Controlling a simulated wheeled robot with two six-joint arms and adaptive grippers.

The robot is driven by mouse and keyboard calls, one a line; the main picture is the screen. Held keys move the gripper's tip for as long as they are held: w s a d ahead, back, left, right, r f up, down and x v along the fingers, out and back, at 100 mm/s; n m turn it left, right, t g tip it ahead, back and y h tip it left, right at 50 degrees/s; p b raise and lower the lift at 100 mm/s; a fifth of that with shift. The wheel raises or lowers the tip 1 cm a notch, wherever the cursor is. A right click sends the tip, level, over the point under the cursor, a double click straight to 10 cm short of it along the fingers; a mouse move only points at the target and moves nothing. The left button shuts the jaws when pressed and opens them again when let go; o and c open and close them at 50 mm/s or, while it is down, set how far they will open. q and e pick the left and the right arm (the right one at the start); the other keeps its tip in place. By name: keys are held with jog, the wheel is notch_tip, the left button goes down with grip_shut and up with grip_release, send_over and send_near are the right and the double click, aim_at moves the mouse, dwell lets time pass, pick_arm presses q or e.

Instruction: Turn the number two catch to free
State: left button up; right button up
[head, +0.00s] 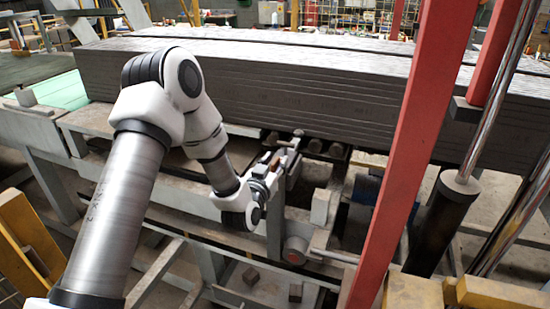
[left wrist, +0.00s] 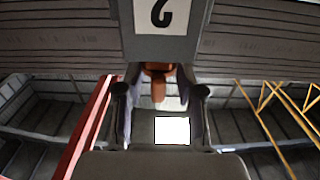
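In the left wrist view, a grey housing carries a white plate with an upside-down black 2 (left wrist: 160,14). Below the plate, an orange-brown catch (left wrist: 158,84) points downward in the picture. My left gripper (left wrist: 160,92) is open, with one finger on each side of the catch. A gap shows between the catch and each finger, and I see no contact. In the head view, my left gripper (head: 273,165) is beside the frame in front of the slab stack. The catch is hard to make out there, largely hidden by the gripper. My right gripper is not in view.
A long stack of grey slabs (head: 300,85) lies behind the gripper. A red slanted post (head: 413,150) and a black cylinder (head: 440,225) stand to the right. A bright white square (left wrist: 172,130) shows beyond the fingers.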

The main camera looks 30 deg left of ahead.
pick_arm(q)
jog(key=shift+w+d, duration=0.1)
grip_shut()
jog(key=shift+w+f, duration=0.1)
